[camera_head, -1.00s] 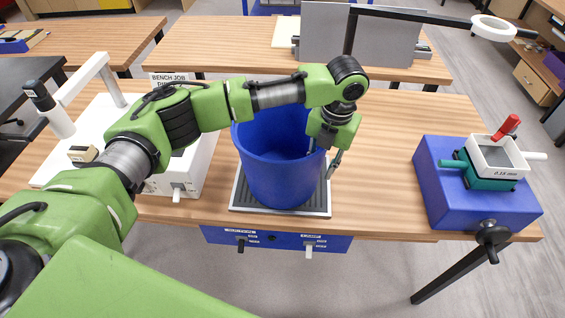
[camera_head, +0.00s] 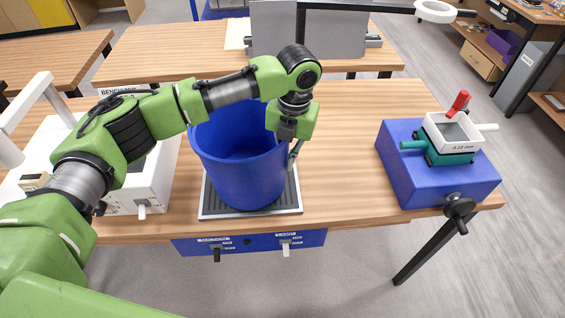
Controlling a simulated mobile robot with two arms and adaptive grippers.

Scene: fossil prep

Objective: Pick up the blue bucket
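The blue bucket (camera_head: 240,176) stands upright on a flat grey tray (camera_head: 290,208) with a ribbed surface on the wooden bench, left of the picture's middle. My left arm reaches in from the left, across the bucket's mouth. My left gripper (camera_head: 288,146) points down at the bucket's right rim. One finger shows outside, close against the wall; the inner finger is mostly hidden. The gripper looks shut on the bucket's wall. The bucket's back rim is partly hidden behind my arm. My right gripper is not in view.
A white device (camera_head: 150,180) with a lamp arm stands left of the bucket. A blue box (camera_head: 440,185) carrying a white-and-teal sieve stack (camera_head: 455,138) stands at the bench's right end. A ring lamp (camera_head: 436,11) hangs at the back. The bench between bucket and blue box is clear.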

